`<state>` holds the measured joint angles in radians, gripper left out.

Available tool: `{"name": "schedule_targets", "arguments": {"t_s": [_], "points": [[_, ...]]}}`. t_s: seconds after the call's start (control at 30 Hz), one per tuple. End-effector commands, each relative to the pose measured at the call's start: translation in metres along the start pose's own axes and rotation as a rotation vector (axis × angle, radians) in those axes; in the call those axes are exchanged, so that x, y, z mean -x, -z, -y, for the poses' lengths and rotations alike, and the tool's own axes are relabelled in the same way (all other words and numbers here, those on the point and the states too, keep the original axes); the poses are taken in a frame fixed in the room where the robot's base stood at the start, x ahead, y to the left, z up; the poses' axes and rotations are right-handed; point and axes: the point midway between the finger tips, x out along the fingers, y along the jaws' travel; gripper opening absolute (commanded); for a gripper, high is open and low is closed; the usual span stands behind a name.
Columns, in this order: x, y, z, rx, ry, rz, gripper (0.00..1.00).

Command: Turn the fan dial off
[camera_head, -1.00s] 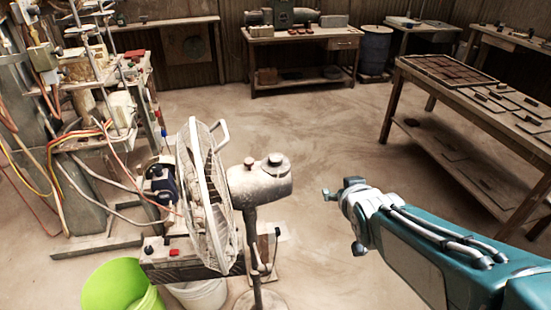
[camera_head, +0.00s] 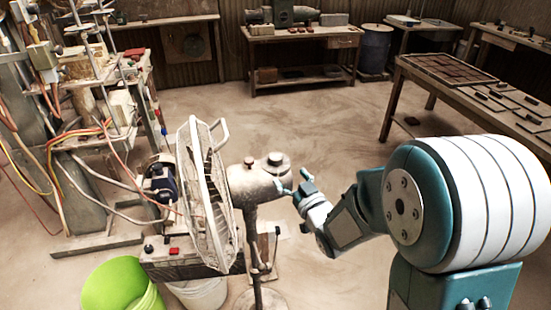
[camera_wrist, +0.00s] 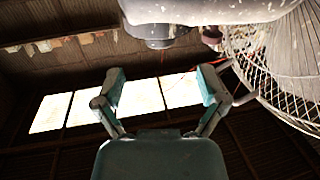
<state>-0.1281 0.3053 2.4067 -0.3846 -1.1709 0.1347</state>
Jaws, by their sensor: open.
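A dusty grey pedestal fan has its round wire cage (camera_head: 207,195) facing left and its motor housing (camera_head: 250,187) behind it. My gripper (camera_head: 290,184) is at the right end of the housing, a little below the dial in the picture. In the wrist view, its fingers (camera_wrist: 160,85) are spread apart with nothing between them. The dark dial (camera_wrist: 158,35) shows above the gap, against the pale housing (camera_wrist: 200,8). Whether a finger touches the housing cannot be told.
A green bucket (camera_head: 120,288) and a white bucket (camera_head: 200,293) stand below the fan. A machine with hoses and cables (camera_head: 85,145) is at the left. A wooden table with tiles (camera_head: 470,105) stands at the right. The floor behind the fan is clear.

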Motion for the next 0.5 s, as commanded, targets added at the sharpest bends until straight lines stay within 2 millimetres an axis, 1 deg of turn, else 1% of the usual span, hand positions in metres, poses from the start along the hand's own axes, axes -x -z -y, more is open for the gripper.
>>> {"name": "schedule_targets", "arguments": {"t_s": [0.03, 0.3, 0.4, 0.5], "points": [[-0.011, -0.001, 0.001, 0.0, 0.003, 0.0, 0.91], [-0.06, -0.001, 0.001, 0.001, 0.002, 0.001, 0.91], [-0.073, 0.0, 0.0, 0.001, 0.0, 0.0, 0.91], [-0.081, 0.0, 0.001, 0.0, 0.0, 0.002, 0.91]]}}
